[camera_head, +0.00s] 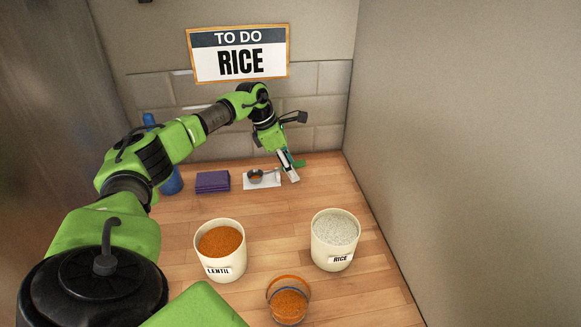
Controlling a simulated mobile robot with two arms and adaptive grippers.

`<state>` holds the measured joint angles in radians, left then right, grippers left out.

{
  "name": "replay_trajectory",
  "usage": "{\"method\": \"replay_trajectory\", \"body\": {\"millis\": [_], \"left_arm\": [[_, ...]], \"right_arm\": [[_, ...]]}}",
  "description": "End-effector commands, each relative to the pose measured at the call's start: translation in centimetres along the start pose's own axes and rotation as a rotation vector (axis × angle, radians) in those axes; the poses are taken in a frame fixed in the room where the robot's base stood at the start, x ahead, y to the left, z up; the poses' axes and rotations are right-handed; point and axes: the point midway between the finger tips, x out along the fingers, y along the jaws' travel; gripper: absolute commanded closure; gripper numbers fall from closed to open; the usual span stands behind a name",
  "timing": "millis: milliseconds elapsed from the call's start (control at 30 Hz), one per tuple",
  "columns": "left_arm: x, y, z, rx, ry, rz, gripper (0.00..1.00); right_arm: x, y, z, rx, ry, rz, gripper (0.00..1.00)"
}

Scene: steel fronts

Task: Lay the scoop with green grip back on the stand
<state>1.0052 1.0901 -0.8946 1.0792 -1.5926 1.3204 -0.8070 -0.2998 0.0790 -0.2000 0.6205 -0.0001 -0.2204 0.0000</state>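The scoop has a round metal bowl (255,176) above or on the white stand (249,186) at the back of the counter; whether it rests there I cannot tell. Its green grip (299,163) shows just right of my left gripper (292,177). The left gripper points down at the stand's right side. Its fingers look close together around the grip, and partly hide it. My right gripper is out of view.
A purple folded cloth (213,182) and a blue bottle (173,182) stand left of the stand. In front are a lentil tub (222,262), a rice tub (334,254) and a small lentil-filled pail (289,306). A "TO DO RICE" sign (239,54) hangs behind; a wall (460,130) bounds the right.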

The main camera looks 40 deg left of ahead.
Motion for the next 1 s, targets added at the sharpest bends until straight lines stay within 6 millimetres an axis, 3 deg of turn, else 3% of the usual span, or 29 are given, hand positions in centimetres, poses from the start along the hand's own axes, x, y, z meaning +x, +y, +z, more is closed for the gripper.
{"method": "replay_trajectory", "body": {"millis": [367, 467, 800, 1000], "left_arm": [[-0.5, 0.0, 0.0, 0.0, 0.0, 0.001, 0.64], [-1.8, 0.1, 0.1, 0.0, -0.002, 0.003, 0.64], [-8.8, 0.1, 0.1, 0.0, -0.002, 0.003, 0.64], [-11.4, 0.1, 0.1, 0.0, -0.002, 0.001, 0.64]], "right_arm": [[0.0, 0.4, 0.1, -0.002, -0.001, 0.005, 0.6], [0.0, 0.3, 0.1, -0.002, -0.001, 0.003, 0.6], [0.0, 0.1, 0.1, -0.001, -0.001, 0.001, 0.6], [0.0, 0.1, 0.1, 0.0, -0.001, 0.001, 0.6]]}}
